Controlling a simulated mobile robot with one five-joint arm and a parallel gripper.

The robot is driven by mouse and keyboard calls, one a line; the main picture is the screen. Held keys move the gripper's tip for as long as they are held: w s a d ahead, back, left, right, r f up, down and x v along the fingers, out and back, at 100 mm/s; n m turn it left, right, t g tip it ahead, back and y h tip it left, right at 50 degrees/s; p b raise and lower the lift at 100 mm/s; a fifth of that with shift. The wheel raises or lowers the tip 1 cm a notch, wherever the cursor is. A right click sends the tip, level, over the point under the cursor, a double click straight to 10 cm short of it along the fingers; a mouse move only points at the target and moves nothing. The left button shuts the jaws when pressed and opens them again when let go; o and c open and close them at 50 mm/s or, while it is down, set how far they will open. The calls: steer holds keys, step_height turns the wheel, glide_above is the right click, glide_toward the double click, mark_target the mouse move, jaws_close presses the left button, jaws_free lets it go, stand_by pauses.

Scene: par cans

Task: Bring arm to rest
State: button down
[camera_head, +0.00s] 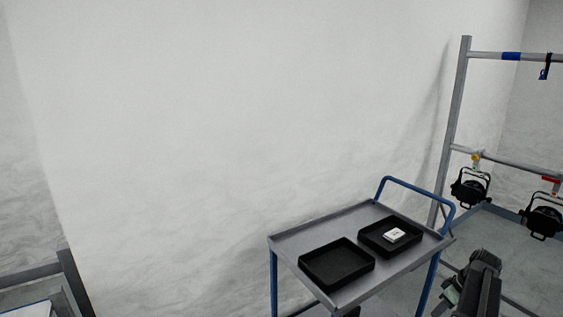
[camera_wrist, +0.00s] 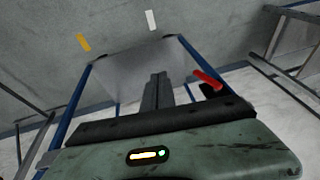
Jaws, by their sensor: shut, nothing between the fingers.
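My gripper (camera_wrist: 157,82) shows in the wrist view with its two dark fingers together and nothing between them. Behind the fingers is the greenish-grey gripper body with a small lit display. In the head view my arm is at the lower right, in front of the rack and right of the trolley; the fingertips cannot be made out there. The wrist view looks past the fingers at a grey panel between blue legs, apparently the trolley (camera_wrist: 125,62), with a gap I cannot judge.
A grey trolley (camera_head: 318,232) with a blue handle holds two black trays (camera_head: 337,264) (camera_head: 374,243); a small white box (camera_head: 394,235) lies in the farther one. A metal rack (camera_head: 458,120) at right carries black par cans (camera_head: 470,188) (camera_head: 541,216). A red object (camera_wrist: 208,79) shows in the wrist view.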

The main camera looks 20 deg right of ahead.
steer(key=w+a+g, duration=0.1)
steer(key=w+a, duration=0.3)
steer(key=a, duration=0.8)
steer(key=w+a+f+m+g+h, duration=0.1)
steer(key=w+a, duration=0.3)
steer(key=a, duration=0.8)
steer(key=w+a+g, duration=0.1)
steer(key=w+a, duration=0.3)
steer(key=a, duration=0.8)
steer(key=s+a+m+h, duration=0.1)
steer(key=s+a, duration=0.1)
steer(key=a, duration=1.4)
steer(key=shift+a+f+m, duration=0.15)
steer(key=shift+a+m, duration=0.15)
steer(key=shift+a, duration=0.05)
